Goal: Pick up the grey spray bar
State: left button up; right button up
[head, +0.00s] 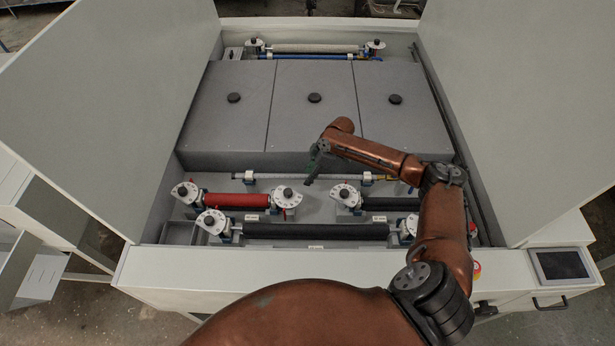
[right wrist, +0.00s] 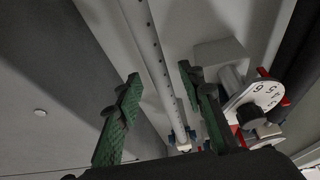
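The grey spray bar (head: 290,177) is a thin rod in the head view, running left to right just in front of the grey covers. In the right wrist view the spray bar (right wrist: 158,58) is a pale tube with a row of small holes. My right gripper (head: 311,177) is above the bar near its middle, its fingers pointing down. In the right wrist view the green fingers of my right gripper (right wrist: 160,74) are open, and the bar shows between them, apart from both. Part of the bar is hidden behind my right gripper. My left gripper is not in view.
A red roller (head: 238,199) and black rollers (head: 315,230) with white dial ends lie in front of the bar. A white dial (right wrist: 258,98) is close to the right finger. Grey covers (head: 232,125) with black knobs lie behind. Tall white panels (head: 130,100) flank the machine.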

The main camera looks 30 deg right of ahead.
jog(key=shift+c, duration=0.3)
grip_shut()
jog(key=shift+r, duration=0.15)
dwell(0.3)
